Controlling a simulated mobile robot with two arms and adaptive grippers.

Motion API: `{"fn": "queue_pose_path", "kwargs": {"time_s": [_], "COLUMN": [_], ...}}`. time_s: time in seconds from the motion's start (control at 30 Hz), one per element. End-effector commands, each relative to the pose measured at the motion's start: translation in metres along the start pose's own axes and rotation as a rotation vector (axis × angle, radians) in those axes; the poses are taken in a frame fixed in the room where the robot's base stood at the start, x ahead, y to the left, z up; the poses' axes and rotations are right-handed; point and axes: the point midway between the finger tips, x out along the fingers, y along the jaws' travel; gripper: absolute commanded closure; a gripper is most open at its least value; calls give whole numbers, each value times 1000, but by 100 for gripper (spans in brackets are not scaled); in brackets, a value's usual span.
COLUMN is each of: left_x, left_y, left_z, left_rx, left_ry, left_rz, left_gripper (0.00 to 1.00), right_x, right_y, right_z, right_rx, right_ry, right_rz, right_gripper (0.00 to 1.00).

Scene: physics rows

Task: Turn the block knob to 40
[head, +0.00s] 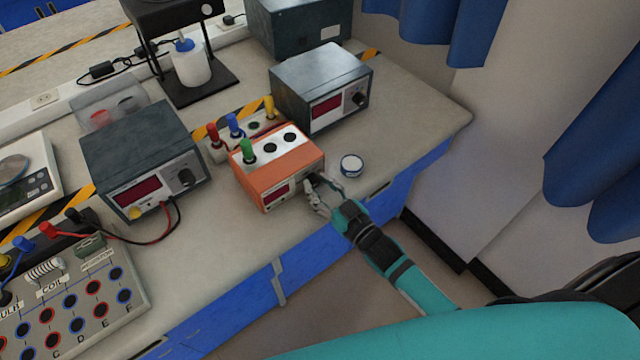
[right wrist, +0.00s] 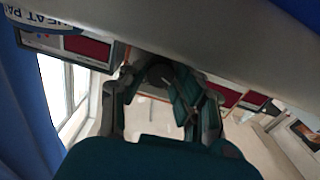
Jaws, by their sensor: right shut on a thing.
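The orange block (head: 262,184) with a white top stands near the front edge of the bench. Its top has dark round holes, and a green-capped tube (head: 247,150) stands at one corner. A small red display (head: 276,193) is on its front face; I cannot read its number. My right gripper (head: 314,186) is at the right end of that face, shut on the block's knob. In the right wrist view, the fingers (right wrist: 160,88) close around the dark knob (right wrist: 160,73). The fingers mostly hide the knob, so its pointer and scale cannot be read. My left gripper is not in view.
A small round jar (head: 351,165) stands just right of the block. Power supplies stand behind (head: 318,84) and left (head: 143,155). A rack with red-, blue- and yellow-capped tubes (head: 233,127) is close behind the block. Bare bench lies to the right.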

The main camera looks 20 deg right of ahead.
Motion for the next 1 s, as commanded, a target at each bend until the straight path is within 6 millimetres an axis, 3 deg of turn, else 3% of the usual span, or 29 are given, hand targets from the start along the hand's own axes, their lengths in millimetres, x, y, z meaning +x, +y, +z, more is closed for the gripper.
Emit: {"fn": "queue_pose_path", "kwargs": {"time_s": [0.6, 1.0], "left_x": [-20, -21], "left_y": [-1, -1], "left_z": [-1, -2], "left_rx": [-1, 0], "left_ry": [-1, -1], "left_rz": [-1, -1], "left_gripper": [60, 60], "right_x": [0, 0], "right_y": [2, 2], "right_z": [0, 0], "right_rx": [520, 705], "right_ry": [-1, 0], "right_rz": [0, 0], "right_gripper": [100, 100]}}
